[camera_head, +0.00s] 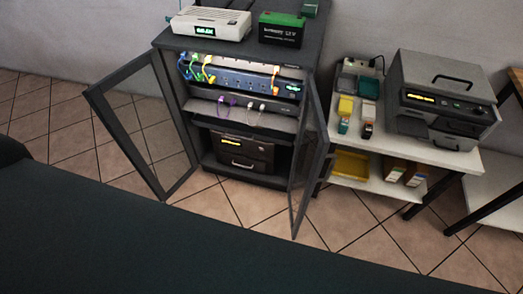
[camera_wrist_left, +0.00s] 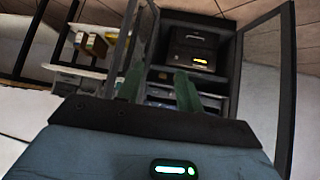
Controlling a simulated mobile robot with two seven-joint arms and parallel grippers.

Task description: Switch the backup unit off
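A dark unit with a yellow lit display and a front handle, which looks like the backup unit (camera_head: 240,153), sits in the bottom of the open rack cabinet (camera_head: 312,55). It also shows near the top of the upside-down left wrist view (camera_wrist_left: 193,48). Its switch is too small to make out. My left gripper (camera_wrist_left: 160,80) shows only in the left wrist view. Its two greenish fingers are apart with nothing between them, pointing towards the cabinet and clear of the unit. My right gripper is in neither view.
Two glass doors, left (camera_head: 140,128) and right (camera_head: 312,150), stand open. Powered strips with coloured cables (camera_head: 235,82) fill the upper shelves. A white device (camera_head: 210,23) and green-black battery (camera_head: 281,30) stand on top. A side table (camera_head: 385,150) holds another grey machine (camera_head: 440,95).

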